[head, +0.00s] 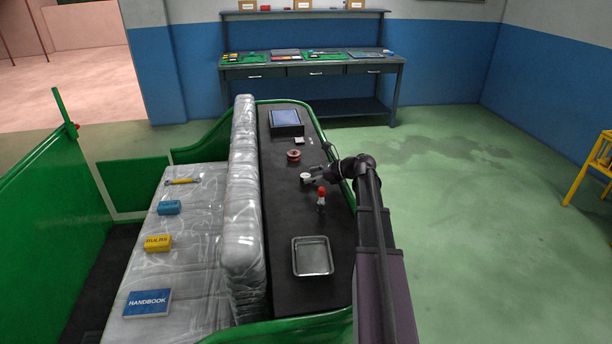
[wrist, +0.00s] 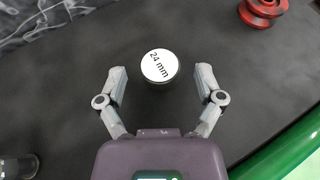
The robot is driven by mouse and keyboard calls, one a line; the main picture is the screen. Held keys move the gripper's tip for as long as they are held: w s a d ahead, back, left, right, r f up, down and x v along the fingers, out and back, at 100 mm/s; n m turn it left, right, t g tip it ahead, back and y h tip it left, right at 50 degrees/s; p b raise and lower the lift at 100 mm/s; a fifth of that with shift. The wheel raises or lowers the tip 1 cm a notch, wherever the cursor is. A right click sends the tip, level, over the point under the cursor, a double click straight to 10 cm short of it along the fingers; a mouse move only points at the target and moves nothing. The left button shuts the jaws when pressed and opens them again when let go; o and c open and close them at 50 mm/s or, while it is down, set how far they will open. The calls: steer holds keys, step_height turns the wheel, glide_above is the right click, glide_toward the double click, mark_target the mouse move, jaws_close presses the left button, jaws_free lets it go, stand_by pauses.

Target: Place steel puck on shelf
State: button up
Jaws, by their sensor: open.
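The steel puck (wrist: 158,66) is a short round piece with a white top marked "24 mm". It sits on the dark shelf (wrist: 230,130) behind the seat back. In the head view the puck (head: 305,176) is near the shelf's middle. My gripper (wrist: 160,84) is open, with one finger on each side of the puck's near edge and a gap to it on both sides. In the head view my gripper (head: 311,178) is right beside the puck, and the arm partly hides that area.
A red spool (head: 293,156) lies beyond the puck, and a red-topped item (head: 321,196) stands nearer. A metal tray (head: 312,257) and a dark box (head: 287,122) lie at the shelf's ends. The padded seat back (head: 243,200) borders its left, a green rail its right.

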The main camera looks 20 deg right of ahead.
steer(key=p+v, duration=0.3)
steer(key=v, duration=0.5)
steer(key=shift+s+r, duration=0.1)
steer(key=shift+r, duration=0.05)
steer(key=shift+p+v, duration=0.3)
steer(key=shift+v, duration=0.75)
